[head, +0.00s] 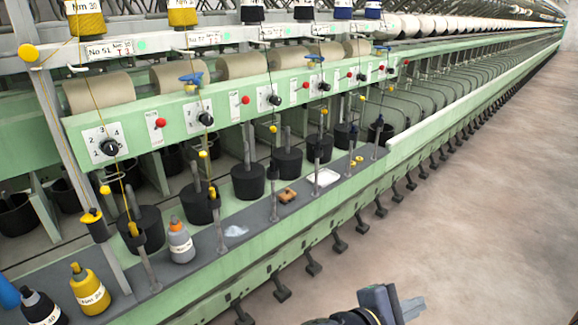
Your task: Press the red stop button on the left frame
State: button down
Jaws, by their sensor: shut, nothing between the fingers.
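Several red buttons sit in a row along the front of a long green panel (225,110), each on a small white plate. The leftmost red button (161,123) is nearest, between two black rotary knobs. Another red button (245,99) lies to its right, and others recede toward the far end. Labels on their plates are too small to read. My gripper (414,306) shows at the bottom edge, right of centre, over the floor. It is shut and empty, well apart from the panel and all the buttons. Most of my arm is out of frame.
Black knobs (110,147) share the panel. A slanted grey post (70,150) stands at left. Open floor (460,220) lies right.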

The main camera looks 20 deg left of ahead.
jog(key=a+r+n+t+y+p, duration=0.1)
jog(key=a+r+n+t+y, duration=0.1)
jog(key=a, duration=0.6)
jog(key=a+r+n+t+y, duration=0.3)
jog(key=a+r+n+t, duration=0.2)
jog(key=a, duration=0.3)
jog(key=shift+s+t+p, duration=0.4)
jog(key=shift+s, duration=0.05)
jog(key=shift+a, duration=0.2)
